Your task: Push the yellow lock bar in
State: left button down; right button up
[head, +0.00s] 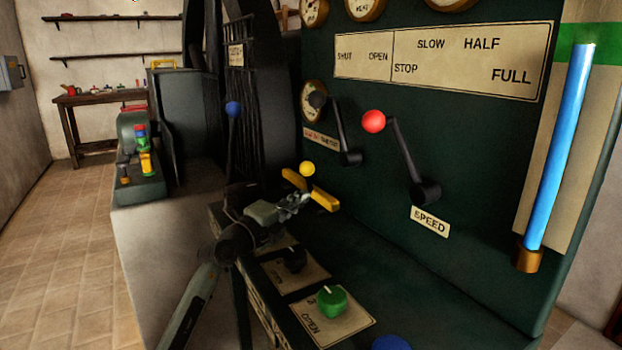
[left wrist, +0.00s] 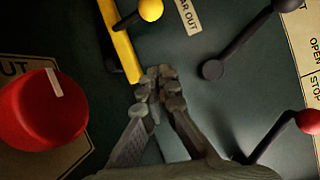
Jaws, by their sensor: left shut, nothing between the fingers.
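The yellow lock bar (head: 323,199) sticks out from the dark green panel, with a yellow ball (head: 307,168) by it. In the left wrist view the bar (left wrist: 121,42) runs down to an end just left of my fingertips, and the ball (left wrist: 151,10) is at the top. My left gripper (head: 303,201) is shut and empty, its tips close to the bar in the head view. The left wrist view also shows the shut fingertips (left wrist: 160,78) beside the bar's end; I cannot tell whether they touch it. My right gripper is out of view.
A red-knobbed speed lever (head: 374,122) and a black-knobbed lever (head: 318,100) stand to the right of the bar. Below are a green knob (head: 332,301) and a black knob (head: 293,259). A blue-knobbed lever (head: 233,109) is on the left. A red knob (left wrist: 41,110) is near my left wrist.

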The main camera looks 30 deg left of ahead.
pick_arm(q)
jog(key=w, duration=0.8)
jog(key=shift+w+d+r, duration=0.25)
jog(key=shift+w+d, duration=0.15)
jog(key=a, duration=0.2)
jog(key=w+a+b, duration=0.1)
jog(key=shift+r, duration=0.25)
jog(key=shift+w+a+r, duration=0.1)
jog(key=shift+w+a, duration=0.1)
jog(key=shift+a, duration=0.15)
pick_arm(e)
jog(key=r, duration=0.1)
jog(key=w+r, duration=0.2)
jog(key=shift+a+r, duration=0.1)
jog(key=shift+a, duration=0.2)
pick_arm(q)
jog(key=shift+w+a, duration=0.15)
jog(key=shift+a, duration=0.05)
jog(key=w+a+b, duration=0.1)
jog(key=a, duration=0.1)
jog(key=w+a+b, duration=0.1)
jog(key=a+b, duration=0.1)
jog(key=w+a+b, duration=0.1)
jog(key=a, duration=0.1)
jog(key=shift+w, duration=0.2)
jog(key=shift+a+r, duration=0.1)
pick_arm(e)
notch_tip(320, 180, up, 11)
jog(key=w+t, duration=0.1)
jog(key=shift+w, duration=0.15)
